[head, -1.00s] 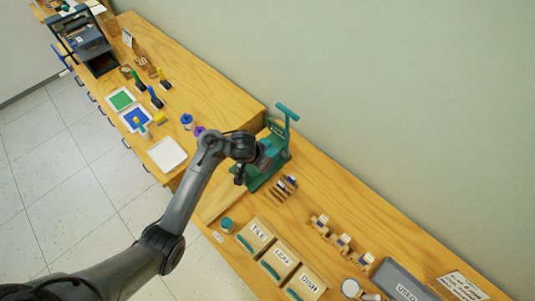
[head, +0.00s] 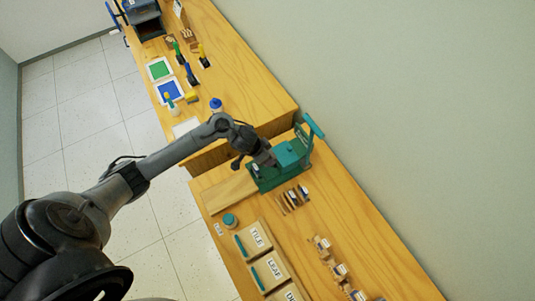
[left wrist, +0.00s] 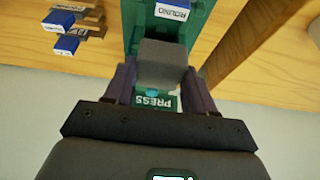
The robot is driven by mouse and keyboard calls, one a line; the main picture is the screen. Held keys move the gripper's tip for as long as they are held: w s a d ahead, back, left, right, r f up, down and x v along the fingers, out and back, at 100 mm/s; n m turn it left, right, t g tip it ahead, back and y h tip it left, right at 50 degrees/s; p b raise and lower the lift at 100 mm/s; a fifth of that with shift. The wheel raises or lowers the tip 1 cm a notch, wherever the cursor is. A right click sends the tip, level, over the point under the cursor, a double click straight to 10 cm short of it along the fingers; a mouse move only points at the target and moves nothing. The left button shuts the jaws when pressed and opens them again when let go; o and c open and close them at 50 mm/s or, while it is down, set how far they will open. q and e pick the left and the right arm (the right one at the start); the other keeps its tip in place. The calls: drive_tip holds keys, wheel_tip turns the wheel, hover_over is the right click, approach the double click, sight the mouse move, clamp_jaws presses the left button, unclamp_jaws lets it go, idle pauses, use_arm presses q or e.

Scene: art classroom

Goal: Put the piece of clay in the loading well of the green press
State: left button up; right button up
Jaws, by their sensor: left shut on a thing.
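The green press (head: 292,153) stands near the wall end of the wooden bench in the head view, its teal handle (head: 313,126) at the back. In the left wrist view the press (left wrist: 139,14) shows with a "ROUND" label (left wrist: 173,10) and a "PRESS" label (left wrist: 153,101). My left gripper (head: 259,158) is over the front part of the press. It is shut on a grey piece of clay (left wrist: 162,64), which sits between its two fingers above the press. The loading well is hidden by the clay and the gripper. My right gripper is not in view.
Wooden pieces with blue-and-white labels (head: 294,197) stand just right of the press. Boxes marked TILE (head: 248,240) and LEAF (head: 268,268) and a round teal-topped jar (head: 230,220) are nearer me. A bare wooden board (head: 226,194) lies in front of the press.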

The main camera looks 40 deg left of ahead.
use_arm(q)
drive_tip(key=shift+w+f+b, duration=0.1)
drive_tip(key=shift+f+b, duration=2.25)
drive_tip(key=shift+b, duration=0.3)
drive_tip(key=shift+f+b, duration=1.1)
drive_tip(key=shift+f, duration=1.05)
drive_tip(key=shift+s+a+p, duration=0.1)
drive_tip(key=shift+s+p, duration=0.15)
drive_tip(key=shift+p, duration=0.25)
drive_tip(key=o, duration=1.2)
drive_tip(key=shift+o, duration=0.2)
